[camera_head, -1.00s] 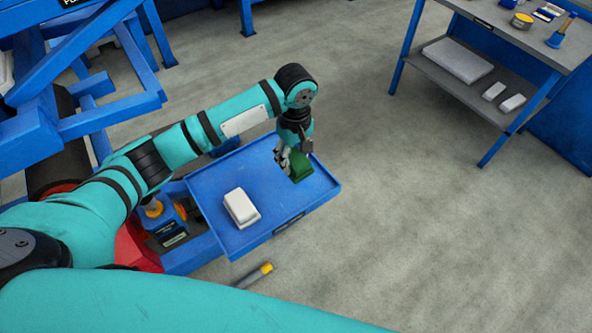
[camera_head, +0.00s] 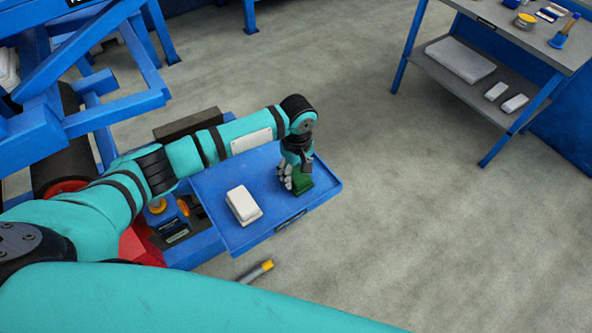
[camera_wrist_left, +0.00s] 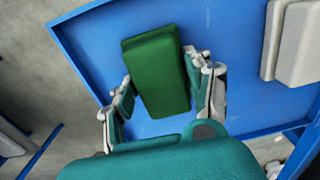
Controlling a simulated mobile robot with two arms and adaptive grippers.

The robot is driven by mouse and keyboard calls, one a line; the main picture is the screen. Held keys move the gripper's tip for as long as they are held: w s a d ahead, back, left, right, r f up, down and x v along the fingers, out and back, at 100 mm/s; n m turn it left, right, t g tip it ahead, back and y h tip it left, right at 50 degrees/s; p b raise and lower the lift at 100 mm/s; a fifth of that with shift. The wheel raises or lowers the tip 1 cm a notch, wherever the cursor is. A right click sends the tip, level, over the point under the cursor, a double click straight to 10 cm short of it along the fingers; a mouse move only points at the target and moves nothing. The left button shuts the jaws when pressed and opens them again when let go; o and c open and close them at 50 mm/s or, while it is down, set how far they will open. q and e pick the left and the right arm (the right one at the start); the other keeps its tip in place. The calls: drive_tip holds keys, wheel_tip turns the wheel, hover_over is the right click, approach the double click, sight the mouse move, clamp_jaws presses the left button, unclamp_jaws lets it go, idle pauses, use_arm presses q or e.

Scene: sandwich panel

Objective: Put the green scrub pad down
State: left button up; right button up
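The green scrub pad (camera_head: 303,185) is at the right part of the blue tray (camera_head: 235,241) in the head view. My left gripper (camera_head: 292,178) points down at it. In the left wrist view the pad (camera_wrist_left: 157,75) lies between the two fingers of my left gripper (camera_wrist_left: 160,85), one along each long side, and they look closed on it. The pad is at or just above the tray floor; I cannot tell whether it touches. My right gripper is not in view.
A white block (camera_head: 243,205) sits on the tray, left of the pad. A yellow-ended grey cylinder (camera_head: 257,271) lies below the tray's front edge. A blue-framed bench (camera_head: 493,27) stands at the upper right. Free tray floor surrounds the pad.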

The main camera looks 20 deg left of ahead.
sight(297, 171)
use_arm(q)
drive_tip(key=shift+o, duration=1.4)
drive_tip(key=shift+r, duration=0.1)
wheel_tip(297, 171, up, 12)
drive_tip(key=shift+w+b, duration=0.2)
drive_tip(key=shift+b, duration=0.15)
